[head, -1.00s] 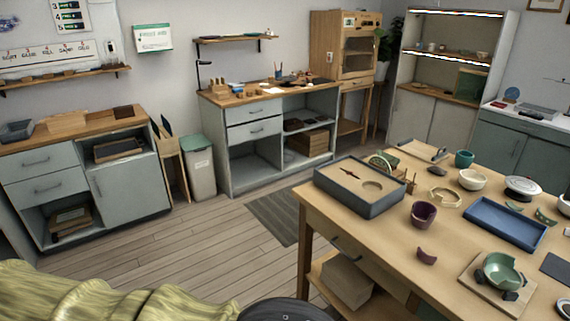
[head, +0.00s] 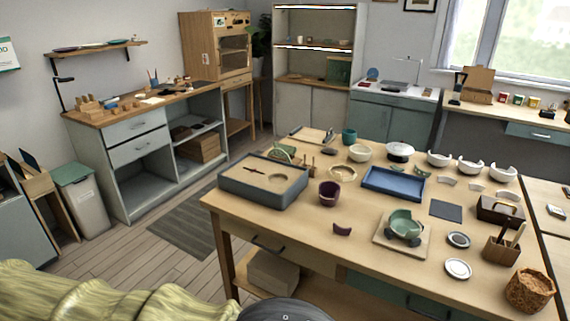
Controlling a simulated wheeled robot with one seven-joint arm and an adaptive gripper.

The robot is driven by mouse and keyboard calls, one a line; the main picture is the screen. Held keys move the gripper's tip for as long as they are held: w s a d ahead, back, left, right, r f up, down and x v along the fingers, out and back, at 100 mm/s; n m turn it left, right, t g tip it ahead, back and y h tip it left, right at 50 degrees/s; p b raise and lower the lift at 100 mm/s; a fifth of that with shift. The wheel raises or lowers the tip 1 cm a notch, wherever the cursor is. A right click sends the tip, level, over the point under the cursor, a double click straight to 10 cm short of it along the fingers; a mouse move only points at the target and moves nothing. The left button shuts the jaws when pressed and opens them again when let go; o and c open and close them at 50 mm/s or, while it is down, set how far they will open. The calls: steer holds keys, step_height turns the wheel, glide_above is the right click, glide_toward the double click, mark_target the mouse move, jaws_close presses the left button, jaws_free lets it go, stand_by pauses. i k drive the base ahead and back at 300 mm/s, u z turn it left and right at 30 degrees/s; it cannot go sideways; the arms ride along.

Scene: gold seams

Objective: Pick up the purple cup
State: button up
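The purple cup (head: 329,193) stands on the wooden table (head: 300,232), just right of a grey box with a sand-coloured top. A loose curved purple piece (head: 342,229) lies in front of it, near the table's front edge. The cup's rim looks uneven, but it is too small to tell how. My gripper is not in view.
The grey box (head: 262,190) stands close left of the cup. A blue tray (head: 394,185) lies to its right, and a green bowl (head: 403,222) sits on a board nearer the front. Open wooden floor (head: 135,262) lies left of the table.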

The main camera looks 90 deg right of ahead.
mark_target(329, 191)
steer(key=z, duration=1.75)
